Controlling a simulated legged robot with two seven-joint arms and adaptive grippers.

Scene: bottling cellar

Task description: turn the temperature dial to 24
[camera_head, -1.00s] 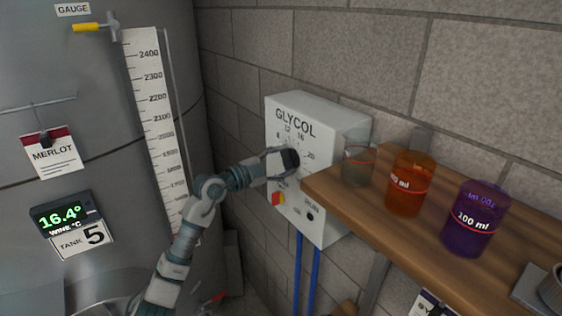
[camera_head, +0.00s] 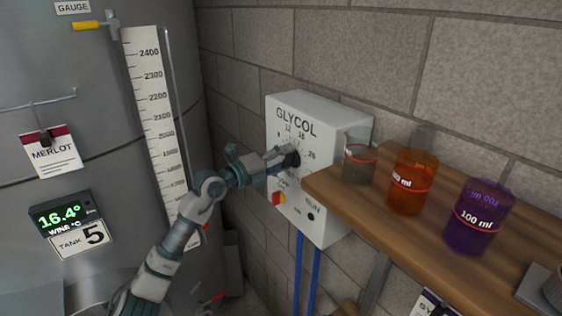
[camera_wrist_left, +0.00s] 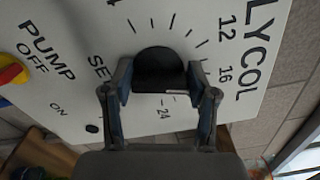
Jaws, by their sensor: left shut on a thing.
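The white GLYCOL control box (camera_head: 335,128) hangs on the block wall and carries a black round temperature dial (camera_head: 292,158). The dial also shows in the left wrist view (camera_wrist_left: 158,62). My left gripper (camera_head: 286,163) is shut on the dial, with one finger on each side of it in the left wrist view (camera_wrist_left: 163,92). The printed scale shows 12, 16 and 24 there; the 20 is hidden behind a finger. A short white mark shows at the dial's lower edge, between the fingers; I cannot tell its exact reading. My right gripper is not in view.
A red-and-yellow pump switch (camera_head: 279,198) sits below the dial. The steel tank (camera_head: 70,130) stands at left.

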